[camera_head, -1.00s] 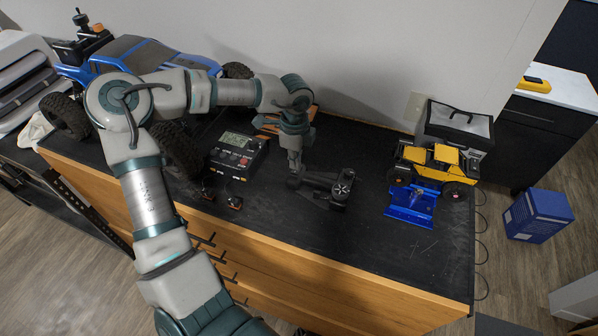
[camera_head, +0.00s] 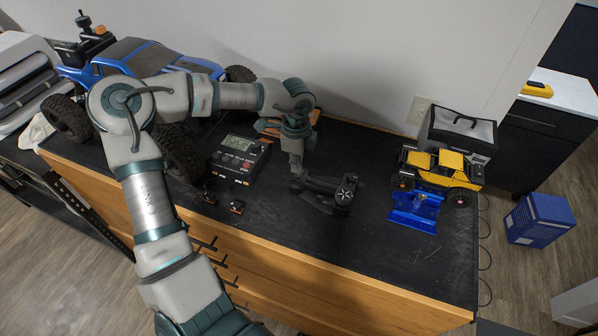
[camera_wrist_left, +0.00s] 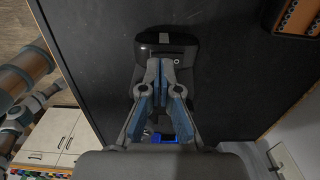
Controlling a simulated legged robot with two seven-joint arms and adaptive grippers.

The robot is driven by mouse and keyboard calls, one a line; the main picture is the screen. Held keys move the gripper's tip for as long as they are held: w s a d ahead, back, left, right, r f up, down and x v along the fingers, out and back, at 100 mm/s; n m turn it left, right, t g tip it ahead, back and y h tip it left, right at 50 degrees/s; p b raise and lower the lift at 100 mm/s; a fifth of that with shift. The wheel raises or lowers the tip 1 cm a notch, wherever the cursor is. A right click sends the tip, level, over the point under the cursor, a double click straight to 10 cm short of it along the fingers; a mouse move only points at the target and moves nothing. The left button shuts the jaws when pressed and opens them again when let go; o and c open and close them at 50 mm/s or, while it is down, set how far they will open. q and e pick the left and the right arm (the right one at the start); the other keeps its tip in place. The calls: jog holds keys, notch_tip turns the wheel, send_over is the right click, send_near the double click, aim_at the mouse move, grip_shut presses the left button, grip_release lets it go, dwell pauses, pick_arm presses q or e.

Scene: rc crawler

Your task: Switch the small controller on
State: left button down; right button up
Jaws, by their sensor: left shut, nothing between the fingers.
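The small controller (camera_head: 325,190), black with a round wheel at its right end, lies on the black worktop. My left gripper (camera_head: 296,178) points down at the controller's left end. In the left wrist view, the gripper's blue-padded fingers (camera_wrist_left: 167,64) are shut together with nothing between them. Their tips overlap the controller's dark glossy end (camera_wrist_left: 152,38), which has a small light round mark beside the tips. I cannot tell whether the tips touch it. The fingers hide part of the controller. My right gripper is not in view.
A charger with a lit screen (camera_head: 240,159) stands left of the controller. A big blue truck (camera_head: 130,58) is at the back left. A yellow crawler with a blue plow (camera_head: 440,172) and a black-and-grey case (camera_head: 458,130) stand at the right. The worktop front of the controller is clear.

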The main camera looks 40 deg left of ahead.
pick_arm(q)
jog(key=shift+a, duration=0.15)
jog(key=shift+d, duration=0.7)
jog(key=shift+a+f, duration=0.1)
jog(key=shift+a+f+b, duration=0.3)
jog(key=shift+a+b, duration=0.15)
jog(key=shift+a, duration=0.05)
jog(key=shift+d+f+b, duration=0.2)
jog(key=shift+d+b, duration=0.15)
jog(key=shift+d, duration=0.15)
jog(key=shift+a+f, duration=0.1)
jog(key=shift+f, duration=0.05)
